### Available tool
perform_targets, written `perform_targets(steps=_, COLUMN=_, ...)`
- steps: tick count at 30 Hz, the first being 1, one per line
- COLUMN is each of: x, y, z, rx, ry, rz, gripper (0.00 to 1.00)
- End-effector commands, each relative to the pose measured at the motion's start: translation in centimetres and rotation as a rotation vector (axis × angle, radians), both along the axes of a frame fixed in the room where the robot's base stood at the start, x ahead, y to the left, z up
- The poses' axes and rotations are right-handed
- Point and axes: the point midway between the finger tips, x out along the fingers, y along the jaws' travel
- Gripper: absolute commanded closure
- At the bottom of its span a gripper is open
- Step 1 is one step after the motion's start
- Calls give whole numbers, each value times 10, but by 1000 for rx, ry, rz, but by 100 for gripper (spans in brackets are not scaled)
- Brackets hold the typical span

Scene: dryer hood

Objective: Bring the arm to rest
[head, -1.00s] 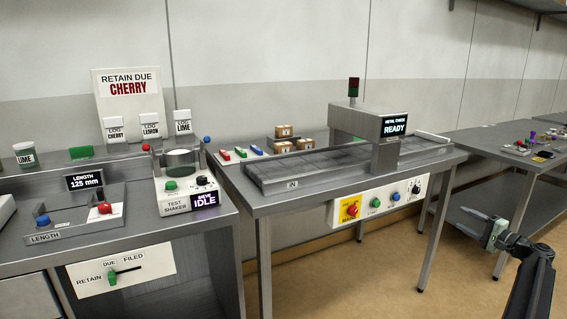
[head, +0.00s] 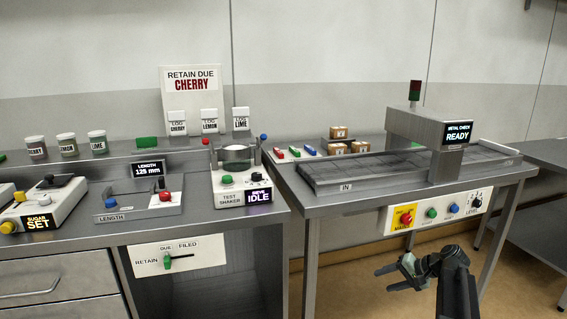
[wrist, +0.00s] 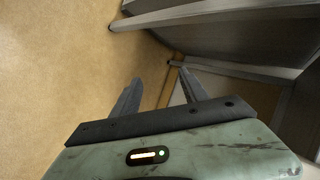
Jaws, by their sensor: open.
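My gripper (head: 388,278) is at the lower right of the head view, on my dark arm. It is open and empty, in front of the metal check bench and below its top. In the wrist view my gripper (wrist: 160,92) shows two dark fingers spread apart with nothing between them. Beyond them are the tan floor and grey bench legs.
The metal check bench (head: 350,205) carries a conveyor, a grey arch reading READY (head: 425,128) and several small boxes. The left bench (head: 75,235) holds the test shaker (head: 240,182), the length unit (head: 140,205) and jars. Floor is open near my gripper.

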Motion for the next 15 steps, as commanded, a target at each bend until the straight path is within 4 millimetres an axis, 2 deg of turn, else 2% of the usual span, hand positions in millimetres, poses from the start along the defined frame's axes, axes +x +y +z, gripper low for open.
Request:
perform_targets(steps=1, x=-20, y=48, z=-14, rx=-68, ry=50, rz=79, gripper=48)
perform_targets(steps=3, x=-43, y=93, z=-32, rx=-175, ry=116, rz=173, gripper=48)
perform_targets(steps=6, x=-80, y=143, z=-51, rx=-328, ry=196, rz=298, gripper=48)
perform_targets(steps=9, x=-113, y=176, z=-63, rx=-469, ry=254, rz=399, gripper=48)
perform_targets(steps=15, x=-171, y=215, z=-71, rx=-726, ry=328, rz=558, gripper=48)
